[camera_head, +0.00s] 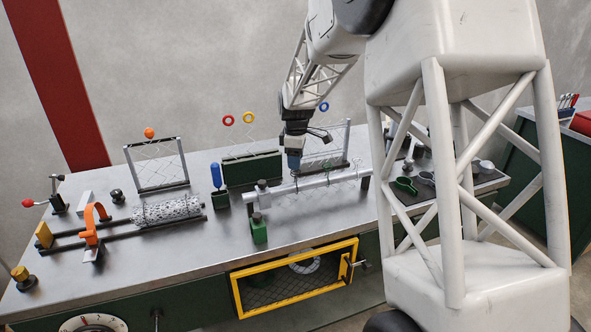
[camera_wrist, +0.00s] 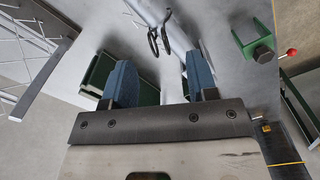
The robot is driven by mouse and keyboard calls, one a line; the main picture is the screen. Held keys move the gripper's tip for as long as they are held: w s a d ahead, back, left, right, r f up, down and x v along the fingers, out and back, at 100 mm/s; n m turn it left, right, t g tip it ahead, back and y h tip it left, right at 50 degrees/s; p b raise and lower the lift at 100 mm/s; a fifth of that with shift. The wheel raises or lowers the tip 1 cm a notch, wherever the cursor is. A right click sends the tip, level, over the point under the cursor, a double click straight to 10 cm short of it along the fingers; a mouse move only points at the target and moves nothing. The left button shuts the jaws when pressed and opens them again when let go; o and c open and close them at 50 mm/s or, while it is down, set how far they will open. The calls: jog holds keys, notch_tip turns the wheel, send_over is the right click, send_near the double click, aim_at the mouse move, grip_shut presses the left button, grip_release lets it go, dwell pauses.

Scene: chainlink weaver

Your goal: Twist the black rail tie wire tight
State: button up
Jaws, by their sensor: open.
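A pale rail (camera_head: 318,183) runs along the bench near its middle, and its end also shows at the top of the wrist view (camera_wrist: 148,12). The black tie wire (camera_wrist: 153,42) hangs at the rail in the wrist view as dark bent ends. It lies beyond my fingertips, roughly between them in that picture. My gripper (camera_head: 294,171) is just above the rail, pointing down. In the wrist view its two blue fingers (camera_wrist: 161,72) are spread apart with nothing between them. In the head view the gripper largely hides the black wire.
A green block (camera_head: 259,230) stands before the rail. A blue-handled tool (camera_head: 216,177) stands left of it. A dark green panel (camera_head: 253,168) and framed mesh (camera_head: 158,165) stand behind. Left, an orange arch (camera_head: 89,225) spans dark rails with a mesh roll (camera_head: 166,210).

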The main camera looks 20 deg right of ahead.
aim_at(295, 176)
jog(key=shift+n, duration=0.6)
jog(key=shift+f, duration=2)
jog(key=c, duration=0.8)
jog(key=shift+c, duration=0.2)
jog(key=m, duration=1.1)
jog(key=shift+m, duration=0.3)
